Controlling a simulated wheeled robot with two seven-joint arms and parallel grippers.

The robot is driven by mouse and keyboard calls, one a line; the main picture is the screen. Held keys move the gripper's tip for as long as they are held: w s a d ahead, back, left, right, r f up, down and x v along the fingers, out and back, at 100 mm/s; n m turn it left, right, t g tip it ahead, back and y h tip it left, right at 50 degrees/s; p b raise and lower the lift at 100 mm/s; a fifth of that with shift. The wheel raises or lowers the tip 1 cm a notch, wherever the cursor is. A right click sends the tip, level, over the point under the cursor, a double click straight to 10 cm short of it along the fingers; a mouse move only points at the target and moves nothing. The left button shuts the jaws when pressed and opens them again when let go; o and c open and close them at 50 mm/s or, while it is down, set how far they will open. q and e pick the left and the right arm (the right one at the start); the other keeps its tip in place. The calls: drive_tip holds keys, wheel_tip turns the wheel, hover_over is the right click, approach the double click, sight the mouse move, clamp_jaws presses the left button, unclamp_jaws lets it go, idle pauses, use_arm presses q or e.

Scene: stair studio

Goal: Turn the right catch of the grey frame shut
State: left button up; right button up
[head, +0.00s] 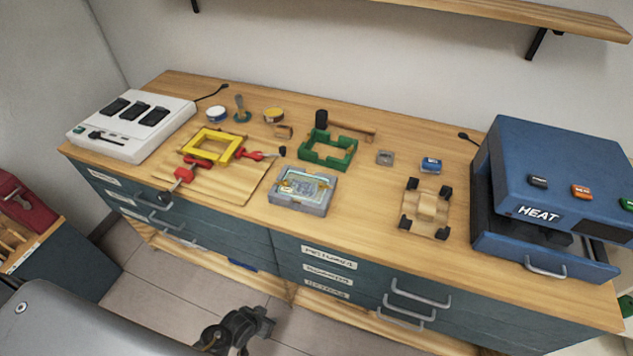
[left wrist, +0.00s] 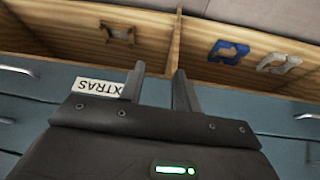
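The grey frame (head: 290,204) lies on the wooden worktop near its front edge, with a pale sheet or picture inside it. Small yellowish parts show on the frame, but they are too small to tell how its right catch is turned. My left gripper (head: 250,325) is low in front of the cabinet, well below and apart from the frame. In the left wrist view my left gripper (left wrist: 158,78) has its two fingers apart with nothing between them. The grey frame is not in that view. My right gripper is not in view.
A yellow frame (head: 211,146) on a board and red clamps stand left of the grey frame; a green frame (head: 328,150) is behind it. A blue heat press (head: 548,185) stands right.

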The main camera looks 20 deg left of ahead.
use_arm(q)
drive_tip(key=w+r+t, duration=0.1)
drive_tip(key=w+r, duration=0.3)
drive_tip(key=r, duration=0.6)
drive_tip(key=w+d+r+t+p, duration=0.1)
drive_tip(key=w+r, duration=0.3)
drive_tip(key=r, duration=0.7)
drive_tip(key=w+d+r+m+t+h, duration=0.1)
drive_tip(key=w+r, duration=0.4)
drive_tip(key=r, duration=0.5)
drive_tip(key=shift+d+r+t+p, duration=0.25)
drive_tip(key=shift+r+t+p, duration=0.15)
drive_tip(key=shift+t, duration=0.5)
drive_tip(key=m+t+h, duration=0.1)
drive_tip(key=t+h, duration=0.1)
drive_tip(key=h, duration=0.1)
approach(320, 184)
drive_tip(key=s, duration=0.3)
drive_tip(key=shift+t+y, duration=0.3)
drive_tip(key=x, duration=0.3)
drive_tip(key=p+x, duration=0.1)
drive_tip(key=x, duration=0.6)
drive_tip(key=shift+w+a+r+p, duration=0.15)
drive_tip(key=shift+w+r+p, duration=0.1)
drive_tip(key=shift+w+p, duration=0.15)
clamp_jaws()
